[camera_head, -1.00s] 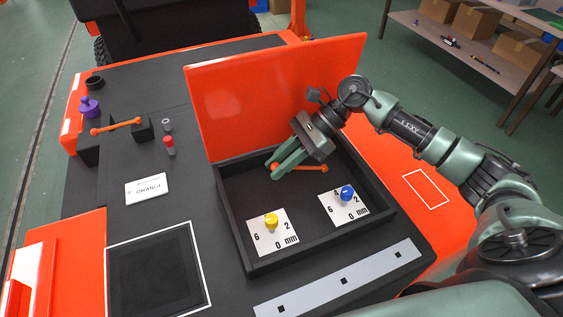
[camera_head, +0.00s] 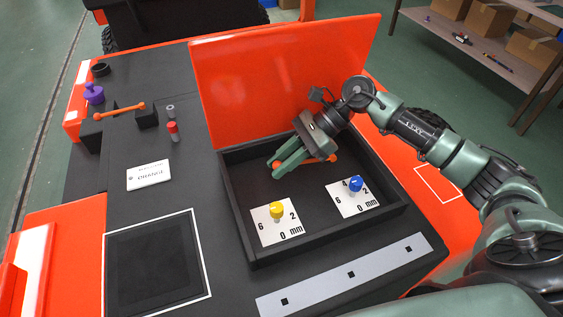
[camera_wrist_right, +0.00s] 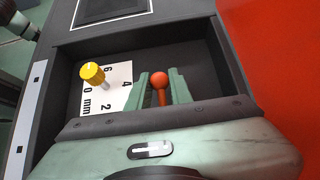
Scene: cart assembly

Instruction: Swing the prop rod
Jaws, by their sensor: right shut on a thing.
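The orange prop rod (camera_head: 318,160) is inside the open black box (camera_head: 237,213), in front of the raised orange lid (camera_head: 265,80). Its right end shows at the box's right-back side. Its left end is mostly hidden by my right gripper (camera_head: 281,170). In the right wrist view the rod's round orange end (camera_wrist_right: 159,80) sits between the two green fingers of my right gripper (camera_wrist_right: 160,86). The fingers are closed on the rod. My left gripper is not in view.
A yellow knob (camera_head: 277,209) and a blue knob (camera_head: 356,184) stand on white scale cards in the box's front part. Left of the box are a red-capped peg (camera_head: 173,131), another orange rod (camera_head: 120,110), a purple knob (camera_head: 94,93) and an ORANGE label (camera_head: 148,175).

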